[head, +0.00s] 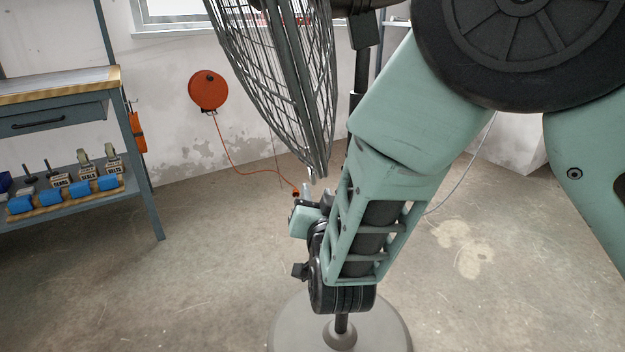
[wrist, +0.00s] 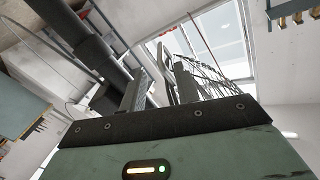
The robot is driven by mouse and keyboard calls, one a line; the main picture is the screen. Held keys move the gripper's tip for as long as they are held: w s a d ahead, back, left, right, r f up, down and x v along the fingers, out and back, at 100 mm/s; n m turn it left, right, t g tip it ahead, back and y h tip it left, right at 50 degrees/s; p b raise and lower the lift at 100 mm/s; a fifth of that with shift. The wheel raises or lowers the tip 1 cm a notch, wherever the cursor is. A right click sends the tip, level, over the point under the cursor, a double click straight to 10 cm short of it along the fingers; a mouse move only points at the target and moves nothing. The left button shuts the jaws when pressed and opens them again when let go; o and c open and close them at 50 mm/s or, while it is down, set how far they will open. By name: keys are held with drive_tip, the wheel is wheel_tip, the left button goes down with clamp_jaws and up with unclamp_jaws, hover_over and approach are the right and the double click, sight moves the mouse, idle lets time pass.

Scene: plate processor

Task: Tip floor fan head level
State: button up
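The floor fan's head, a grey wire cage (head: 285,85), hangs at the top centre of the head view, seen nearly edge-on. It is tilted, and its top is cut off. The fan's dark pole (head: 360,85) is behind it, partly hidden by my arm, above a round grey base (head: 395,335). My gripper (head: 312,188) points up just under the cage's lower rim. In the wrist view my two fingers (wrist: 162,92) stand apart, with cage wires (wrist: 208,80) beside and behind them. I cannot tell whether the rim lies between them or touches them.
The floor between bench and fan is clear.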

drive_tip(key=w, duration=0.2)
drive_tip(key=w+a+b, duration=0.1)
drive_tip(key=w, duration=0.5)
drive_tip(key=shift+a, duration=0.2)
